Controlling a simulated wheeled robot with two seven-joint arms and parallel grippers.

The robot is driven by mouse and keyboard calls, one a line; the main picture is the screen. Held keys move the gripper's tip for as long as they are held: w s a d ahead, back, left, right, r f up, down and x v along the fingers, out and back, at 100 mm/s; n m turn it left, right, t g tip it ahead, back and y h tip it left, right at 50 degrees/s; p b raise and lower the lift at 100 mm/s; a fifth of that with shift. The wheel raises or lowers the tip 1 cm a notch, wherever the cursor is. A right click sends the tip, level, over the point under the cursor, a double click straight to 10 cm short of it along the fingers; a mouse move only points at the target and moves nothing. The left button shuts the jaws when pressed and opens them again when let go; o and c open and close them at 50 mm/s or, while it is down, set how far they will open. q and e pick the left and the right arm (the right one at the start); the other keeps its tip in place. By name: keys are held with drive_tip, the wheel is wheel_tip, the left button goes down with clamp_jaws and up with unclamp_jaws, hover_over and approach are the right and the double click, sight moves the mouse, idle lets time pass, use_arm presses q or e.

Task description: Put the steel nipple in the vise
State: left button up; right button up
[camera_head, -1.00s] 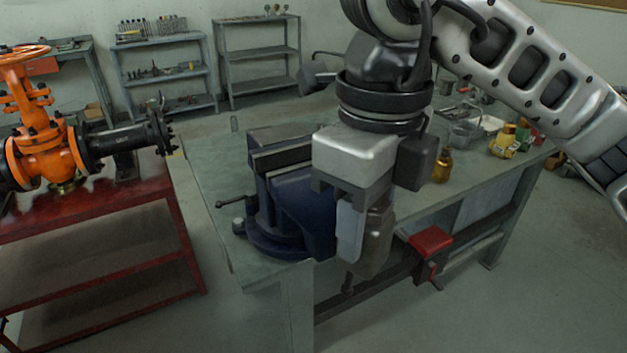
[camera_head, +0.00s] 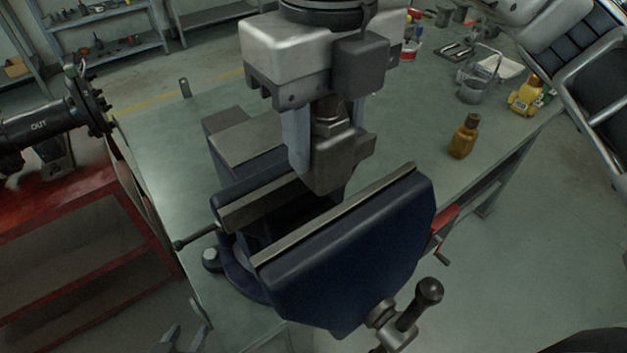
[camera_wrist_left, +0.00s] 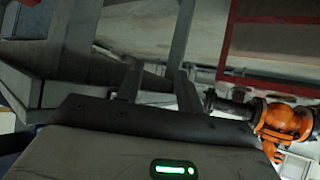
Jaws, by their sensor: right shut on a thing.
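The blue vise (camera_head: 350,255) stands at the near corner of the workbench, with its jaws apart. My right gripper (camera_head: 322,182) points down over the gap between the jaws, its fingertips at about jaw-top height. It is shut on a dark steel piece, the steel nipple (camera_head: 328,108), which shows only in part between the fingers. The nipple's lower end is hidden, and I cannot tell whether it touches a jaw. My left gripper (camera_head: 183,340) is low at the bottom left, away from the vise. Its fingers are apart and empty in the left wrist view (camera_wrist_left: 158,88).
The vise handle (camera_head: 415,305) sticks out at the near right. An amber bottle (camera_head: 463,138), a wire basket (camera_head: 480,80) and a yellow container (camera_head: 525,97) stand on the workbench (camera_head: 420,120). A red stand (camera_head: 80,245) with a black pipe (camera_head: 40,130) is at the left.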

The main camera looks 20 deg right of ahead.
sight(327, 114)
drive_tip(key=f, duration=0.3)
drive_tip(key=shift+s, duration=0.25)
drive_tip(key=shift+f+b, duration=0.4)
drive_tip(key=shift+f, duration=2.35)
drive_tip(key=o, duration=1.3)
drive_tip(key=shift+r, duration=0.1)
drive_tip(key=shift+o, duration=0.2)
wheel_tip(327, 114, up, 12)
drive_tip(key=shift+r+p, duration=0.2)
drive_tip(key=shift+p, duration=0.5)
